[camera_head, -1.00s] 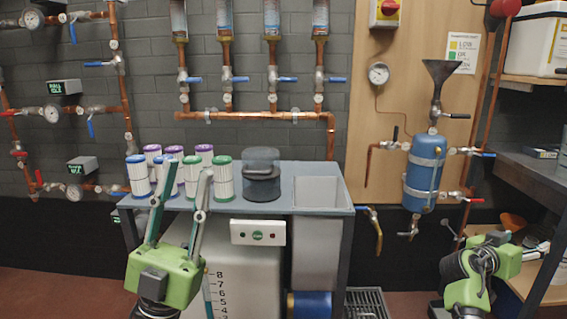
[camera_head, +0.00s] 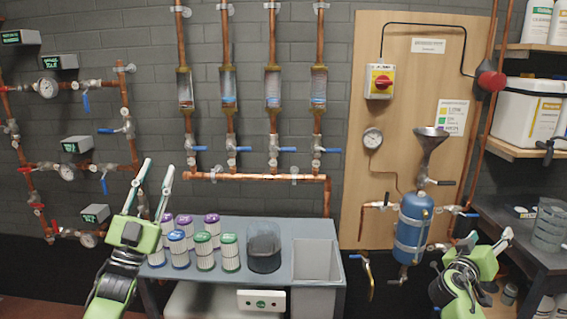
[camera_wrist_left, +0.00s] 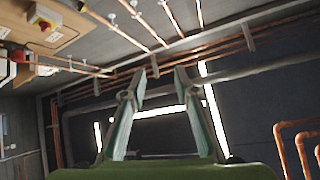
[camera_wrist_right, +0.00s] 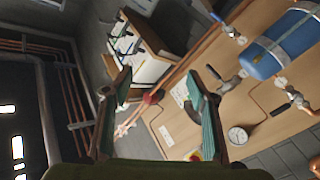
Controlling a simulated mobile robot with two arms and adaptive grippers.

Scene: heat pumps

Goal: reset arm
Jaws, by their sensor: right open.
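My left gripper (camera_head: 157,178) is raised in front of the wall at the left in the head view, fingers pointing up. Its two fingers are spread apart with nothing between them, and they also show apart in the left wrist view (camera_wrist_left: 160,85). My right gripper (camera_head: 505,240) is at the lower right in the head view, in front of the dark bench and beside the blue tank. In the right wrist view its fingers (camera_wrist_right: 160,90) are apart and empty.
A blue-grey table (camera_head: 215,283) holds several filter cartridges (camera_head: 204,251), a dark clear container (camera_head: 264,247) and a bin (camera_head: 314,262). A blue tank (camera_head: 412,228) hangs on the wooden panel (camera_head: 400,140). A dark bench (camera_head: 530,235) stands at right. Copper pipes (camera_head: 260,178) line the wall.

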